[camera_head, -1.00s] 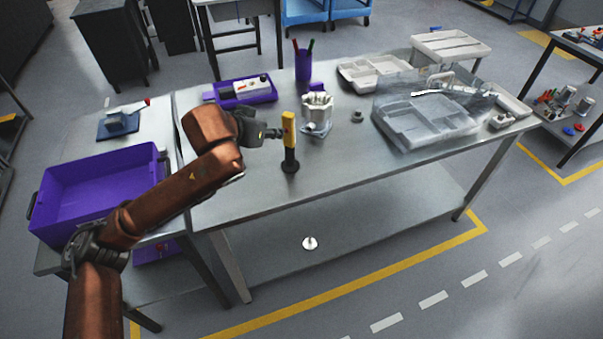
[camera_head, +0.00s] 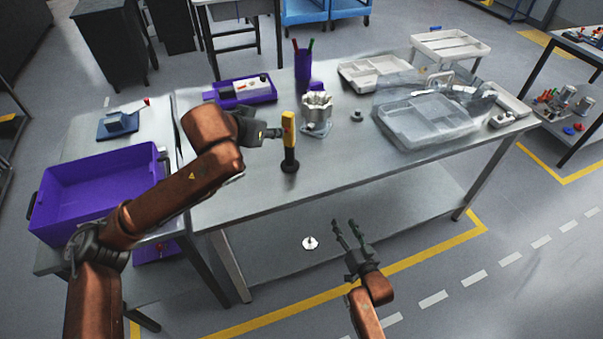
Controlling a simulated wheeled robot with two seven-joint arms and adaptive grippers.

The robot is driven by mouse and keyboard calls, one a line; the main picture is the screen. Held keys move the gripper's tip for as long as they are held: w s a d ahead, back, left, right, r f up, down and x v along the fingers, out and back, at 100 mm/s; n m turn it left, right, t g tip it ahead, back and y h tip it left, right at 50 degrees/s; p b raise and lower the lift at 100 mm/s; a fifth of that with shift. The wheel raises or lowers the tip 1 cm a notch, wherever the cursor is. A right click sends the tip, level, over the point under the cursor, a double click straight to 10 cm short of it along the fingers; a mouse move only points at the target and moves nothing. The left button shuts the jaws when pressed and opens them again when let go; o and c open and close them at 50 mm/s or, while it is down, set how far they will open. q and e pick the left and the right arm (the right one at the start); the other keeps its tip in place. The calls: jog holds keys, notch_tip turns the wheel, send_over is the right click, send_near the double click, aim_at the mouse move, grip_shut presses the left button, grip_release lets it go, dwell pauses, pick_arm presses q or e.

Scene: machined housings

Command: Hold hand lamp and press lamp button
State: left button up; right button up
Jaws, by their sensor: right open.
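The hand lamp (camera_head: 289,140), yellow on top with a black lower part, stands upright on the metal table. My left gripper (camera_head: 278,132) is at the left side of its yellow part, seen side-on. The fingertips meet the lamp's outline, but I cannot tell whether they are closed around it. The lamp button is too small to make out. My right gripper (camera_head: 346,223) is open and empty, low in front of the table's front edge, with its two fingers pointing up in the picture.
A machined metal housing (camera_head: 317,112) stands just right of the lamp. Behind are a purple tray (camera_head: 262,96) and a purple pen cup (camera_head: 303,70). A clear organizer box (camera_head: 425,123) lies to the right. The table front right of the lamp is clear.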

aim_at(292, 160)
jog(key=w+a+r+t+y, duration=0.1)
jog(key=a+r+t, duration=0.1)
jog(key=r, duration=0.9)
jog(key=w+a+r+t+y, duration=0.1)
jog(key=a+r, duration=0.1)
jog(key=r, duration=0.8)
jog(key=a+n, duration=0.1)
jog(key=w+a+r+n+y, duration=0.1)
jog(key=a, duration=0.1)
jog(key=w+a+r, duration=0.1)
jog(key=a, duration=0.1)
jog(key=shift+a+r+n+g+y, duration=0.1)
jog(key=shift+r+n+g+y, duration=0.05)
jog(key=shift+n+g+y, duration=0.25)
jog(key=w+a+f+n, duration=0.1)
jog(key=w+a+f+n+g, duration=0.1)
jog(key=w+a, duration=0.1)
jog(key=w+a+f+n+g, duration=0.1)
jog(key=a, duration=0.1)
jog(key=shift+w+a+f+n, duration=0.1)
jog(key=shift+w+a+n, duration=0.1)
jog(key=shift+n, duration=0.1)
jog(key=shift+w+a+f, duration=0.15)
jog(key=shift+w+a, duration=0.25)
jog(key=shift+w, duration=0.2)
jog(key=shift+x, duration=3.4)
jog(key=shift+f, duration=0.1)
jog(key=shift+c, duration=0.7)
